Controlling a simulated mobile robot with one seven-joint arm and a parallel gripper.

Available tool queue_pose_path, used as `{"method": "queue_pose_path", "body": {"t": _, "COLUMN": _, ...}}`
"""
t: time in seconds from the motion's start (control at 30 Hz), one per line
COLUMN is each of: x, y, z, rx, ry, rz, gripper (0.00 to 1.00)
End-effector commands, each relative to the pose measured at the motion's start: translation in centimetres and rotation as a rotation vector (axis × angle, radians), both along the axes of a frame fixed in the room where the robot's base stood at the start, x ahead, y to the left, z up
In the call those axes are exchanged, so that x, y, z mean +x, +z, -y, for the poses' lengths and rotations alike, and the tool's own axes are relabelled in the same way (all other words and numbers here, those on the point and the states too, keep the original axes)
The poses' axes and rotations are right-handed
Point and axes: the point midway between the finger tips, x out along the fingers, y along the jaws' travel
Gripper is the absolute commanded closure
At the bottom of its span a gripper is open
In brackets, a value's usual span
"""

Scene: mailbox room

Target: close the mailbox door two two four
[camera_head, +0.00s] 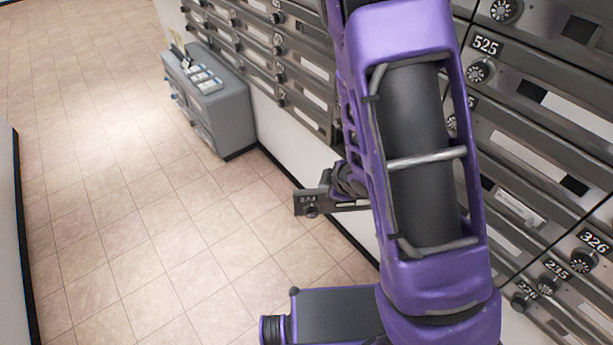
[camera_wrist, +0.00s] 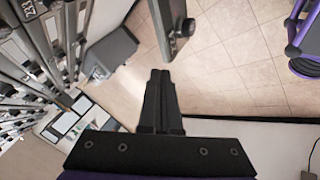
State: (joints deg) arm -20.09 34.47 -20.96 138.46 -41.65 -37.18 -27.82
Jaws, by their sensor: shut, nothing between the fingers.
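An open mailbox door (camera_head: 312,204) sticks out from the mailbox wall over the floor, left of my purple arm. Its small number plate is too blurred to read surely. In the wrist view a dark door (camera_wrist: 167,24) with a round knob (camera_wrist: 187,27) hangs at the top middle. My gripper (camera_wrist: 160,75) is shut and empty, its fingertips pointing at the lower end of that door. I cannot tell whether they touch. In the head view my arm hides most of the gripper and the door's hinge side.
Rows of mailboxes (camera_head: 530,100) with dials line the wall on the right. A grey cabinet (camera_head: 225,110) with items on top stands against the wall at the back left. The tiled floor (camera_head: 130,210) to the left is clear.

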Motion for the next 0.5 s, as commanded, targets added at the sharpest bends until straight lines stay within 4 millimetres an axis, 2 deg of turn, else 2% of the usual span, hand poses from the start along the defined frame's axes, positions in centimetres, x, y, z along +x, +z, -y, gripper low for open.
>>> {"method": "queue_pose_path", "body": {"t": 0.03, "x": -1.7, "y": -1.8, "z": -0.7, "rx": 0.014, "ry": 0.054, "rz": -0.031, "gripper": 1.0}}
{"method": "queue_pose_path", "body": {"t": 0.1, "x": -3.4, "y": -2.9, "z": -1.7, "rx": 0.031, "ry": 0.114, "rz": -0.05, "gripper": 1.0}}
{"method": "queue_pose_path", "body": {"t": 0.2, "x": -4.4, "y": -3.7, "z": -2.6, "rx": 0.047, "ry": 0.157, "rz": -0.06, "gripper": 1.0}}
{"method": "queue_pose_path", "body": {"t": 0.37, "x": -3.9, "y": -5.1, "z": -3.3, "rx": 0.048, "ry": 0.164, "rz": -0.062, "gripper": 1.0}}
{"method": "queue_pose_path", "body": {"t": 0.5, "x": -2.6, "y": -7.3, "z": -4.3, "rx": 0.047, "ry": 0.164, "rz": -0.063, "gripper": 1.0}}
